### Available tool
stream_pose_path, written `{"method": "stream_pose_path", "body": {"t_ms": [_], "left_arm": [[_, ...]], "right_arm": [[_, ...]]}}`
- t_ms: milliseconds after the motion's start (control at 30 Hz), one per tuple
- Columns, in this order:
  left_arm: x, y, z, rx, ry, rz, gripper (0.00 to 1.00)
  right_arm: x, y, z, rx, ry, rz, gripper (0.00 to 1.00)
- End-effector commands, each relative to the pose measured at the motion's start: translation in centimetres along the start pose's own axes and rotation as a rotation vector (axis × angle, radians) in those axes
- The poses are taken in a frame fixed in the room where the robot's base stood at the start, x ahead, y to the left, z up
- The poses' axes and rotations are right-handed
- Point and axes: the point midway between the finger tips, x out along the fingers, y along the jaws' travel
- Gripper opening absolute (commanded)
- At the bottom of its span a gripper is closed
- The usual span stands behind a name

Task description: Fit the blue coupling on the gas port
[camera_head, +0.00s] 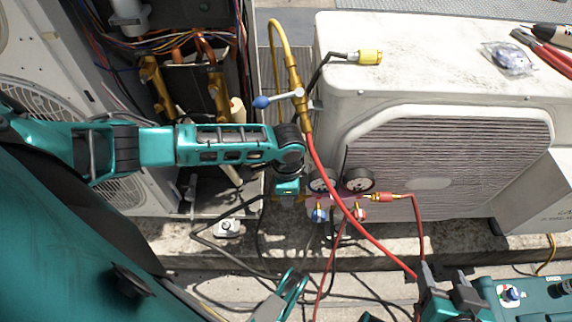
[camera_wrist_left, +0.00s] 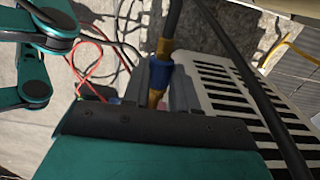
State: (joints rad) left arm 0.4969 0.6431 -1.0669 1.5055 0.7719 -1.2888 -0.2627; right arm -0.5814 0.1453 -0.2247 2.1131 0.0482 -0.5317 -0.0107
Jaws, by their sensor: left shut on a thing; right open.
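The blue coupling (camera_wrist_left: 164,50) is between the jaws of my left gripper (camera_wrist_left: 160,75) in the left wrist view. Brass (camera_wrist_left: 155,98) shows below it and a dark hose runs up from it. In the head view my left gripper (camera_head: 287,188) points down in front of the gauges, and the coupling is too hidden there to tell. Brass valves (camera_head: 152,82) stand in the open unit at upper left; I cannot tell which part is the gas port. My right gripper (camera_head: 445,277) is open at the lower right, close to a red hose (camera_head: 362,225).
Two gauges (camera_head: 357,179) with blue and red knobs stand before the white condenser (camera_head: 345,75). A yellow coupling (camera_head: 369,57), a small bag (camera_head: 510,58) and red-handled pliers (camera_head: 545,50) lie on its top. A brass ball valve (camera_head: 302,105) and loose hoses crowd the middle.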

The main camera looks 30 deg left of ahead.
Motion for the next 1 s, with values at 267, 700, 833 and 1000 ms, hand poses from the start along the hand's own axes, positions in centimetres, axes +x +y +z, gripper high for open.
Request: {"method": "stream_pose_path", "body": {"t_ms": [267,700,833,1000], "left_arm": [[-0.1,0.0,-0.3,0.001,0.007,-0.001,0.33],[0.0,0.0,-0.1,0.001,0.003,0.0,0.57],[-0.1,0.0,0.2,0.0,0.002,0.0,0.57],[-0.2,0.0,1.6,-0.001,0.0,0.0,0.57]], "right_arm": [[0.0,0.0,0.0,0.0,0.0,0.0,0.6],[0.0,0.0,0.0,0.001,-0.001,0.0,0.6],[-0.2,0.0,-0.2,0.001,-0.002,0.0,0.6],[-0.7,-0.1,-1.0,0.001,-0.003,0.0,0.6]]}}
